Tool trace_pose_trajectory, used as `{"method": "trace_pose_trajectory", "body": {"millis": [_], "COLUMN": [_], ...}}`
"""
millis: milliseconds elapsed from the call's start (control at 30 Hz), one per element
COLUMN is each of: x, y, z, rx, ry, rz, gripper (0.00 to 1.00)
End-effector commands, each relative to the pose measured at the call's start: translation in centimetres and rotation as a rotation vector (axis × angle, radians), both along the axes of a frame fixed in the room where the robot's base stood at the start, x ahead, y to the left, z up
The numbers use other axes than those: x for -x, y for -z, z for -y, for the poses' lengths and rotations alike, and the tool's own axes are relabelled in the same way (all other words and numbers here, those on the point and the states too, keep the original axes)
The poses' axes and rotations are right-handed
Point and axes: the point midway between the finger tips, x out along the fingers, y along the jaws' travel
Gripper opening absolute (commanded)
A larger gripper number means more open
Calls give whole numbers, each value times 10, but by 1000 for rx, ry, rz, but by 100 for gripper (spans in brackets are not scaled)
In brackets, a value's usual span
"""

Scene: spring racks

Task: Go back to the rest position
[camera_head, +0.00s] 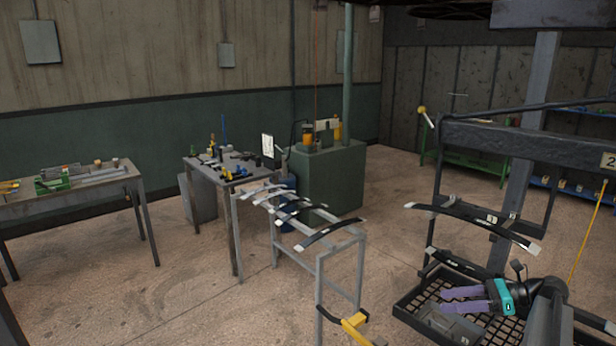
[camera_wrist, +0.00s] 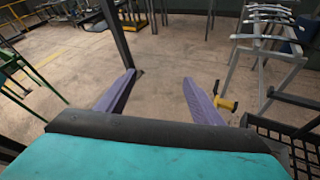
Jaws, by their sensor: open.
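My gripper (camera_head: 462,299) shows at the lower right of the head view, with purple fingers and a teal body. It points left, over a black mesh tray (camera_head: 403,309). In the wrist view the two purple fingers of my gripper (camera_wrist: 156,92) are spread wide apart with nothing between them. Bare floor shows beyond the fingertips. No object is held.
A grey rack (camera_head: 361,262) with several dark leaf springs (camera_head: 330,232) stands left of my gripper. A black frame (camera_head: 470,139) with a curved spring (camera_head: 475,222) stands behind it. A yellow-handled part (camera_head: 354,328) is near the rack's foot. Open floor (camera_head: 215,300) lies left.

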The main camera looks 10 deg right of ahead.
Motion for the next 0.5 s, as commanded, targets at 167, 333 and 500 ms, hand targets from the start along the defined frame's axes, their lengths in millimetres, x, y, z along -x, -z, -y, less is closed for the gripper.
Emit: {"method": "trace_pose_trajectory", "body": {"millis": [167, 333, 500], "x": [-14, -16, -8], "y": [60, 114, 169], "z": [-66, -126, -185], "rx": [-12, 0, 30], "ry": [-88, -174, -267], "rz": [-71, -127, -171], "gripper": [61, 61, 61]}}
